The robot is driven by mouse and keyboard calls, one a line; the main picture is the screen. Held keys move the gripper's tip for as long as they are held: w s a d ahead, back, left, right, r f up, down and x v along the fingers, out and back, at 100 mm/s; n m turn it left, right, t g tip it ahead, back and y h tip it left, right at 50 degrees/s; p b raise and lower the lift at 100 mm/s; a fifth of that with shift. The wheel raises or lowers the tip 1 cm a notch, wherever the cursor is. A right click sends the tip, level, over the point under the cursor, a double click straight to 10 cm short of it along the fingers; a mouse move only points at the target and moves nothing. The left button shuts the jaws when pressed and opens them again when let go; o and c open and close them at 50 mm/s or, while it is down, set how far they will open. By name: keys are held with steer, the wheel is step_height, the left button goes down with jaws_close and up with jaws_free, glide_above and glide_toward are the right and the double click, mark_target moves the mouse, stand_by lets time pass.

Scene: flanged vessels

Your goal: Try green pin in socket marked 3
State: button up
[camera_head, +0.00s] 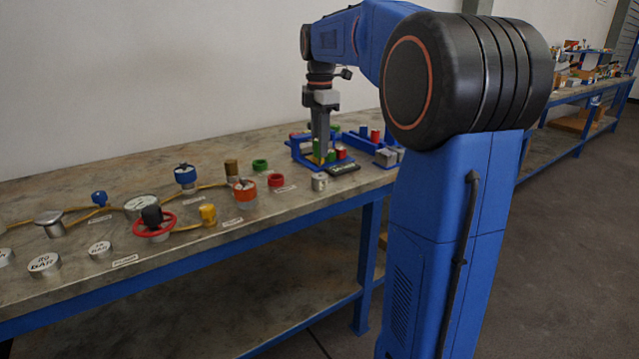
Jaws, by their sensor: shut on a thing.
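My gripper (320,153) points straight down over the blue fixture (302,157) near the far right end of the bench. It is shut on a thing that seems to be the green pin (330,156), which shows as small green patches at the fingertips. The fingers hide most of it, and I cannot tell whether its lower end is in a socket or above one. A red piece (341,153) is just right of the fingertips. The socket marks, including 3, are too small to read.
A silver cylinder (319,181) and a dark flat panel (343,169) are in front of the fixture. A second blue holder with grey blocks (386,157) is to its right. Valves, gauges and hoses, including a red handwheel (155,222), fill the left of the bench (250,263).

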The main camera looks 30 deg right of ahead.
steer(key=shift+r, duration=2.35)
